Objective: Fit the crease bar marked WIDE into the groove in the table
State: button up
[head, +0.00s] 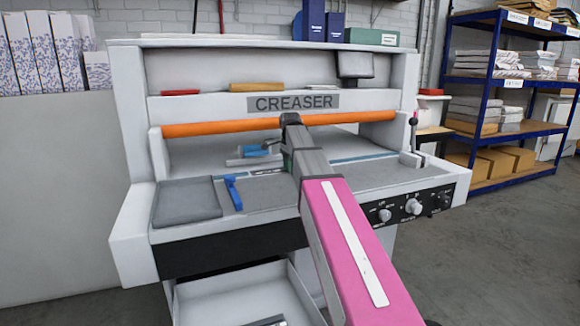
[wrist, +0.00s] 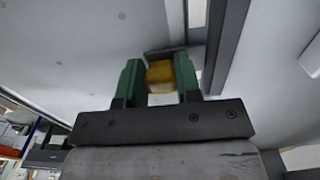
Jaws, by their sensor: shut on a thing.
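My gripper (wrist: 157,62) has two green fingers shut on a yellow block (wrist: 159,75) in the wrist view. A grey piece lies just beyond the block, and I cannot tell whether they are one part. No WIDE mark is readable on it. In the head view my pink and grey arm reaches over the creaser table (head: 262,194) and hides most of the gripper and the held thing. A thin bluish line (head: 365,157) crosses the table behind the arm. It may be the groove; its middle is hidden. A dark grey strip (wrist: 228,45) runs right of the fingers in the wrist view.
Blue pieces (head: 253,150) lie left of my arm, and a blue tool (head: 232,192) sits nearer the front beside a grey pad (head: 188,202). An orange roller (head: 215,128) spans the machine. A yellow bar (head: 257,87) and red bar (head: 180,92) lie on the upper ledge.

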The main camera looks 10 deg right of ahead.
jog(key=o, duration=1)
notch_tip(320, 180, up, 11)
jog(key=shift+f, duration=0.1)
